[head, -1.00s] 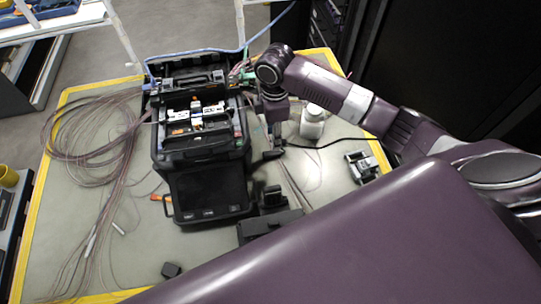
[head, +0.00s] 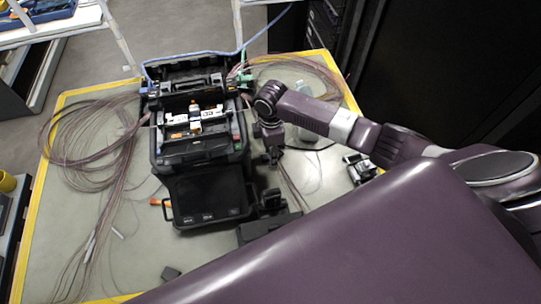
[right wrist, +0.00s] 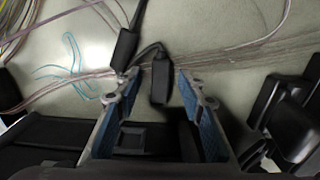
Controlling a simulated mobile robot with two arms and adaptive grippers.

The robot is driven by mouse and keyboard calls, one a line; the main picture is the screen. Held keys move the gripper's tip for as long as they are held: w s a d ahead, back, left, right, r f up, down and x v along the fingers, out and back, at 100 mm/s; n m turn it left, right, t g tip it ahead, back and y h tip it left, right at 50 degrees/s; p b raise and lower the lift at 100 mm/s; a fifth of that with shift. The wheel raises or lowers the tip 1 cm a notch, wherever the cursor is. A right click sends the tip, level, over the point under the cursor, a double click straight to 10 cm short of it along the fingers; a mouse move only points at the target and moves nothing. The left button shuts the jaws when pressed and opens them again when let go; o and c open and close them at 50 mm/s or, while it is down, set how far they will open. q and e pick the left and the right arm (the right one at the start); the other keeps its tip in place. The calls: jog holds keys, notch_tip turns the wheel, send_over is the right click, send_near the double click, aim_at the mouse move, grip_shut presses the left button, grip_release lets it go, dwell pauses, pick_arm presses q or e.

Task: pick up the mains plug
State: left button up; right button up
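A dark block-shaped piece with a short dark cable, which looks like the mains plug (right wrist: 161,82), lies on the table in the right wrist view. My right gripper (right wrist: 156,98) is open, with its blue-padded fingers apart on either side of the plug's near end. I see no finger contact with it. In the head view my right gripper (head: 273,156) points down at the table just right of the splicer case, and the plug is too hidden there to make out. My left gripper is not in view.
The black splicer case (head: 204,155) stands open left of my right gripper. Loose fibres (head: 90,150) cover the left table; the front left is mostly clear.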

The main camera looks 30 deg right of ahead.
grip_shut()
jog(key=shift+r, duration=0.1)
